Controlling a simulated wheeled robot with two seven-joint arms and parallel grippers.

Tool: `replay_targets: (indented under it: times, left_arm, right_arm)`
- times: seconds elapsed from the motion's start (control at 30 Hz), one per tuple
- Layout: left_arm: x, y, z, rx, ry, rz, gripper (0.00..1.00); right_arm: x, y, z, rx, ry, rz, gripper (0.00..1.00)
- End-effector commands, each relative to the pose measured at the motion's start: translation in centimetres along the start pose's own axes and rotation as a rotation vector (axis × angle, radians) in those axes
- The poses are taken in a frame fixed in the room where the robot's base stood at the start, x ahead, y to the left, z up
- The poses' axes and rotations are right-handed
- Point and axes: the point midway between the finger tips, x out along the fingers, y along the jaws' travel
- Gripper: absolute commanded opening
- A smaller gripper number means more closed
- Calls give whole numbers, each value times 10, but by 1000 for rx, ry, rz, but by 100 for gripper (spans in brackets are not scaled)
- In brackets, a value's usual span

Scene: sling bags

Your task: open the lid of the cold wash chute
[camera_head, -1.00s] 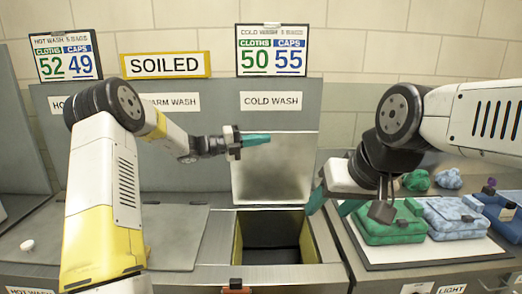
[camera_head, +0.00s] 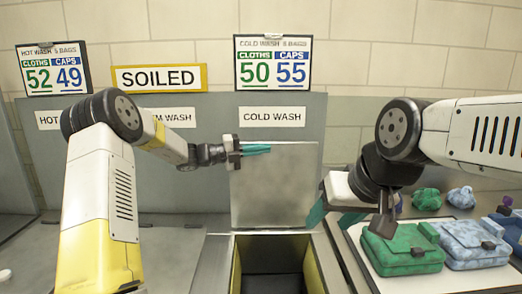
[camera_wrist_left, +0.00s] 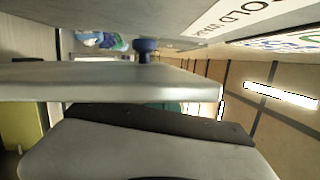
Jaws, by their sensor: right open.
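The cold wash chute (camera_head: 232,268) is an open square hole below the COLD WASH label, with yellow inner sides. Its grey metal lid (camera_head: 274,195) stands upright behind the hole, against the back panel. My left gripper (camera_head: 257,149) is at the lid's upper left corner, its teal fingers lying close together along the top edge; I cannot tell whether they touch it or are fully shut. In the left wrist view, grey plate-like surfaces fill the middle and bottom. My right gripper (camera_head: 332,214) is open and empty, right of the hole.
A tray (camera_head: 372,258) on the right holds a green bag (camera_head: 402,252) and a blue bag (camera_head: 472,245), close to my right gripper. More bags lie behind. A SOILED sign (camera_head: 158,77) and count boards stand along the back.

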Motion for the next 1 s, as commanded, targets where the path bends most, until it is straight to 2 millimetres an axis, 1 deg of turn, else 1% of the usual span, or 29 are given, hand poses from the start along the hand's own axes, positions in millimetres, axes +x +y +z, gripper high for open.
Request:
replay_targets:
  times: [0.07,0.17,0.27,0.4,0.5,0.6,0.7,0.77,0.87,0.97,1.0]
  left_arm:
    - [-1,0,0,1,-1,0,0]
    - [-6,0,1,0,-2,1,0]
    - [-21,0,1,0,-3,1,0]
    - [-46,0,2,0,-4,1,0]
    - [-61,0,1,0,-2,1,0]
    - [-71,0,1,0,-1,1,0]
    - [-75,-2,-4,28,10,14,0]
    - [-73,-6,-13,86,30,44,0]
    - [-66,-14,-42,267,98,132,0]
    - [-63,-22,-82,537,211,246,0]
    - [-64,-24,-98,655,264,289,0]
  right_arm:
    - [0,0,0,0,0,0,55]
    - [0,0,0,0,0,0,55]
    - [0,0,0,0,0,0,55]
    - [0,0,0,0,0,0,55]
    - [0,0,0,0,0,0,55]
    - [0,0,0,0,0,0,55]
    - [0,0,0,0,0,0,55]
    - [0,0,0,0,0,0,55]
    - [0,0,0,0,0,0,55]
    - [0,0,0,0,0,0,55]
    - [0,0,0,0,0,0,55]
